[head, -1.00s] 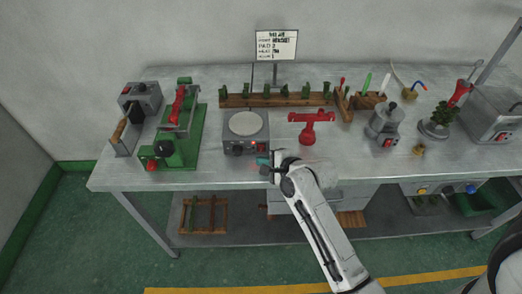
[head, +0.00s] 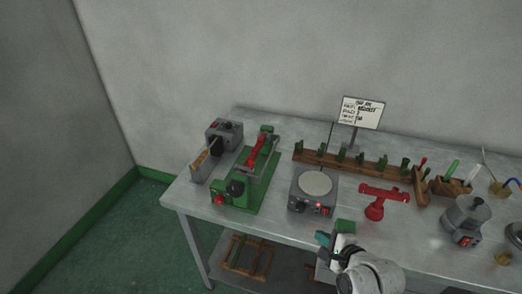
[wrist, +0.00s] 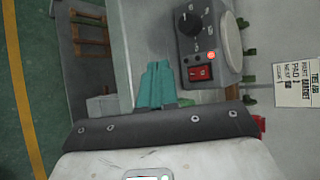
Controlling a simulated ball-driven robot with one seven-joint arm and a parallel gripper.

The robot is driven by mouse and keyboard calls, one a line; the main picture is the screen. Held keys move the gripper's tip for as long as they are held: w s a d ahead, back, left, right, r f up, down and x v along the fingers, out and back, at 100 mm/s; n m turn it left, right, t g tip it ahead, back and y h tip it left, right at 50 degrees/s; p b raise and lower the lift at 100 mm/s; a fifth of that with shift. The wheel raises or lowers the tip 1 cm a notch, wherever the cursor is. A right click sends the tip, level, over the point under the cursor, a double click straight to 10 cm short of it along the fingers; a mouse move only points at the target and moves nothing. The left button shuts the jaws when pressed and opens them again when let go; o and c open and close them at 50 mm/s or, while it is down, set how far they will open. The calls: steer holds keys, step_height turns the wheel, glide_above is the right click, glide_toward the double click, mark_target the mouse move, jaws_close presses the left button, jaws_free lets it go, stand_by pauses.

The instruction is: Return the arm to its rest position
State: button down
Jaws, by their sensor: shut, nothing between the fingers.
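My gripper (head: 333,236) is at the front edge of the workbench (head: 283,238), in front of the grey hotplate box. In the wrist view its teal fingers (wrist: 157,84) are together with nothing between them. My arm shows at the bottom of the head view, right of centre. The wrist view has the grey hotplate box (wrist: 206,42), with a dial, a lit red lamp and a red switch, just beyond the fingers. The gripper appears apart from it.
The bench carries a green press (head: 243,185), a hotplate box (head: 313,192), a red stand (head: 376,202), a wooden rack (head: 335,161) and a grey pot (head: 466,218). A sign (head: 360,112) stands behind. A wooden frame (head: 246,254) lies on the lower shelf. Floor at left is clear.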

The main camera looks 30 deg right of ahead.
steer(key=s+a+f+n+g+y, duration=0.1)
steer(key=s+a+n+g, duration=0.4)
steer(key=s+n, duration=0.4)
steer(key=s+a+f+n+g, duration=0.1)
steer(key=s+a+n+g, duration=0.4)
steer(key=n, duration=1)
steer(key=s+a+b, duration=0.1)
steer(key=s+a, duration=0.1)
steer(key=s, duration=0.2)
steer(key=shift+s+f+g+y, duration=0.2)
steer(key=shift+f+g+y, duration=0.1)
steer(key=shift+g+y, duration=0.1)
